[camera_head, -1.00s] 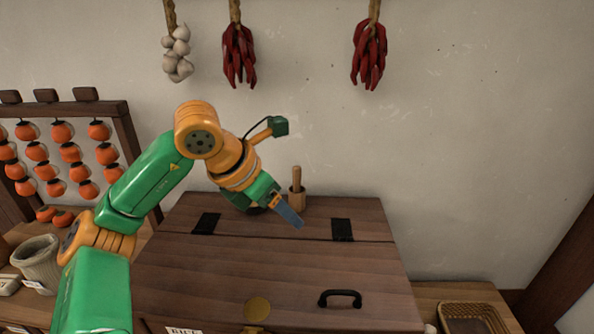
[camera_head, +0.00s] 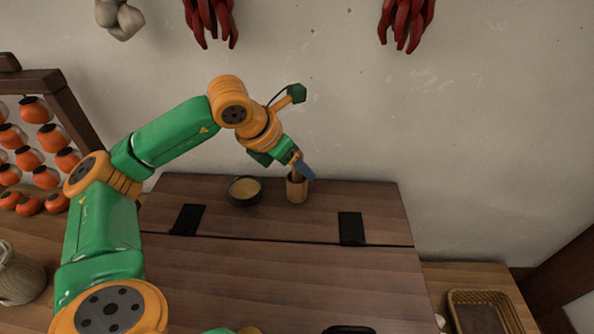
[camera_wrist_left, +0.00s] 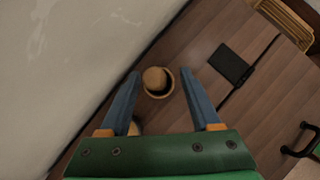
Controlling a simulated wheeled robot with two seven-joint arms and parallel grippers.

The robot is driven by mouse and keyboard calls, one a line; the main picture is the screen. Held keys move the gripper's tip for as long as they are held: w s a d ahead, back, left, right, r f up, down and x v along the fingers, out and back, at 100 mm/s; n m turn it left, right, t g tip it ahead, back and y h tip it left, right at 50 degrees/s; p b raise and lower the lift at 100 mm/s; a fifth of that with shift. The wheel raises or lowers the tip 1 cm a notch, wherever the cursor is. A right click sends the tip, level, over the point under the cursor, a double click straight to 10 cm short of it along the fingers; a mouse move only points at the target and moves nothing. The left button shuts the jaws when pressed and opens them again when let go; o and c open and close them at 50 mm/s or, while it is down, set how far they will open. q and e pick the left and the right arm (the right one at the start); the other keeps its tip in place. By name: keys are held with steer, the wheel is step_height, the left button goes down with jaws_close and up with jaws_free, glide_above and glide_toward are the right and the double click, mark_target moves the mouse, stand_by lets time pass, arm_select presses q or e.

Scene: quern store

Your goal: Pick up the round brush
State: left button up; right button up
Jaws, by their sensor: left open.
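A wooden handle with a rounded end stands upright in a small wooden cup (camera_head: 297,192) at the back of the dark chest top. The handle's round end (camera_wrist_left: 155,78) shows from above in the left wrist view. Its lower end is hidden in the cup, so I cannot tell whether it is the round brush. My left gripper (camera_head: 302,168) is open above the cup. In the left wrist view its two blue fingers (camera_wrist_left: 160,76) lie on either side of the handle, with gaps on both sides. My right gripper is not in view.
A dark bowl (camera_head: 245,190) with tan contents stands left of the cup. The chest lid (camera_head: 290,280) is clear, with black hinges (camera_head: 351,228) behind. Red chillies (camera_head: 408,22) hang on the wall behind. A wicker basket (camera_head: 510,312) stands at the lower right.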

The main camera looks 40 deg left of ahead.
arm_select(q)
steer(key=shift+w+a+f, duration=0.2)
steer(key=shift+w+f, duration=0.15)
steer(key=shift+w, duration=0.1)
steer(key=shift+s+d+r, duration=0.15)
steer(key=shift+s, duration=0.1)
jaws_close()
steer(key=shift+w, duration=0.1)
step_height(320, 180, up, 10)
